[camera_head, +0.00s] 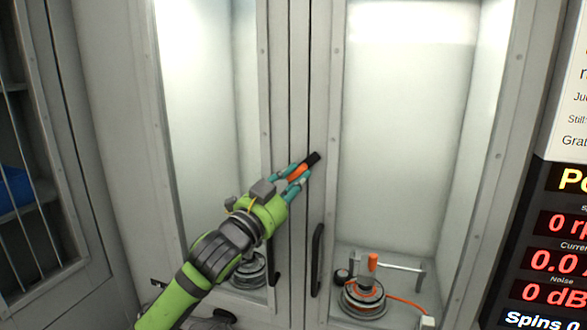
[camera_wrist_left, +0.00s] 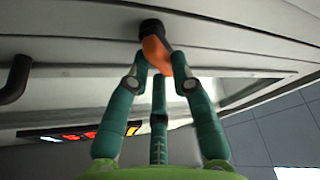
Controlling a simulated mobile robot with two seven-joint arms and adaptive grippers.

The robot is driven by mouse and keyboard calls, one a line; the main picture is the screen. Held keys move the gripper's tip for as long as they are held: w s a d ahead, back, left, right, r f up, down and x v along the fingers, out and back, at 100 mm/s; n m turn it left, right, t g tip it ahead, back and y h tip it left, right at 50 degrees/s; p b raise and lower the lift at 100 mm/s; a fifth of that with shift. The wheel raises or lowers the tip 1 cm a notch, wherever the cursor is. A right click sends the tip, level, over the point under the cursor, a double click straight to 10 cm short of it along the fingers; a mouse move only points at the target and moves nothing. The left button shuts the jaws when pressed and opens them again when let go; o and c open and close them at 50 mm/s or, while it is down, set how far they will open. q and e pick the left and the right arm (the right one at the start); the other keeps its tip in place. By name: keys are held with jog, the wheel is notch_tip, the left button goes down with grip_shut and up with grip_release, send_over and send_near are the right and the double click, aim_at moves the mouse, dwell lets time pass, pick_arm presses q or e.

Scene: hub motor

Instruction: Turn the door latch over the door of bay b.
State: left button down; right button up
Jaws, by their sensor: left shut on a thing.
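The door latch (camera_head: 299,171) is an orange piece with a black end (camera_head: 313,158), on the grey upright between two glass-fronted doors. It slants, black end up and to the right, orange part down and to the left. My left gripper (camera_head: 294,178) is shut on the orange part, its teal fingers to either side. In the left wrist view the orange latch (camera_wrist_left: 155,52) sits between the fingertips (camera_wrist_left: 160,72), its black end against the door frame. The fingers partly hide the latch. No bay letter is readable. My right gripper is not in view.
Black door handles stand below the latch, one on the right door (camera_head: 317,260) and one on the left (camera_head: 270,262). Behind the right glass is a motor on a stand (camera_head: 365,298) with an orange cable. A display panel (camera_head: 555,250) with red digits is at the right.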

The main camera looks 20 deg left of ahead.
pick_arm(q)
jog(key=m+g+p, duration=0.1)
jog(key=m+p, duration=0.3)
jog(key=m, duration=0.1)
jog(key=shift+a+r+g+h, duration=0.1)
jog(key=shift+g+h, duration=0.3)
jog(key=shift+m+g+p, duration=0.3)
jog(key=shift+m, duration=0.7)
jog(key=shift+f+m+g, duration=0.3)
jog(key=shift+m+g, duration=0.1)
jog(key=shift+m, duration=0.8)
jog(key=c, duration=1.1)
grip_release()
jog(key=shift+o, duration=0.2)
jog(key=shift+f, duration=0.1)
